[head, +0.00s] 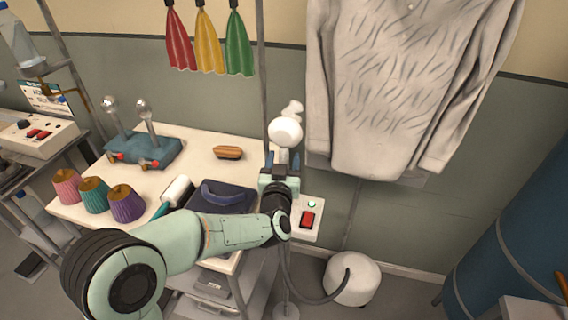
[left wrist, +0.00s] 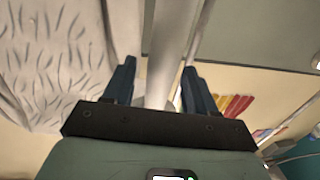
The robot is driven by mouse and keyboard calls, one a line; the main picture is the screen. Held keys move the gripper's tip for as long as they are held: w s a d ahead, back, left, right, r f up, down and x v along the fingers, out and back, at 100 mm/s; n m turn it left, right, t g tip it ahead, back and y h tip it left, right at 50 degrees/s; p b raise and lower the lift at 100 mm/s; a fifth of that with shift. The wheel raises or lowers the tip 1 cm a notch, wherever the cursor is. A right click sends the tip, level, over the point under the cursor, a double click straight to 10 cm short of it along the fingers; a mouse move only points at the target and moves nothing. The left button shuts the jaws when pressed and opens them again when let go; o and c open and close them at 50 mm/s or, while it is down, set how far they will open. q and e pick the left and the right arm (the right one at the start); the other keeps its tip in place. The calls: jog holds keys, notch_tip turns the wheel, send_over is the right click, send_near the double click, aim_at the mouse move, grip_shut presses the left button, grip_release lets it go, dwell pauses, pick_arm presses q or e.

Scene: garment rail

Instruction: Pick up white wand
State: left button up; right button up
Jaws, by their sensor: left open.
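The white wand (head: 285,131) stands upright in front of the wall, with its rounded white head above my left gripper (head: 283,160). The gripper hides its lower part in the head view. In the left wrist view a pale shaft, which looks like the wand (left wrist: 170,45), runs between the two dark fingers of my left gripper (left wrist: 158,80). Gaps show on both sides of it, so the fingers are open around it and not closed on it. My right gripper is in neither view.
A wrinkled white shirt (head: 405,85) hangs just right of the wand. A control box with a red switch (head: 307,219) and a white round base (head: 352,279) are below. The table (head: 190,152) at left holds thread cones, a brush and a lint roller. Coloured cloths (head: 208,42) hang above.

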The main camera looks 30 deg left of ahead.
pick_arm(q)
jog(key=shift+x, duration=1.15)
jog(key=shift+r, duration=0.1)
grip_shut()
jog(key=shift+r, duration=0.1)
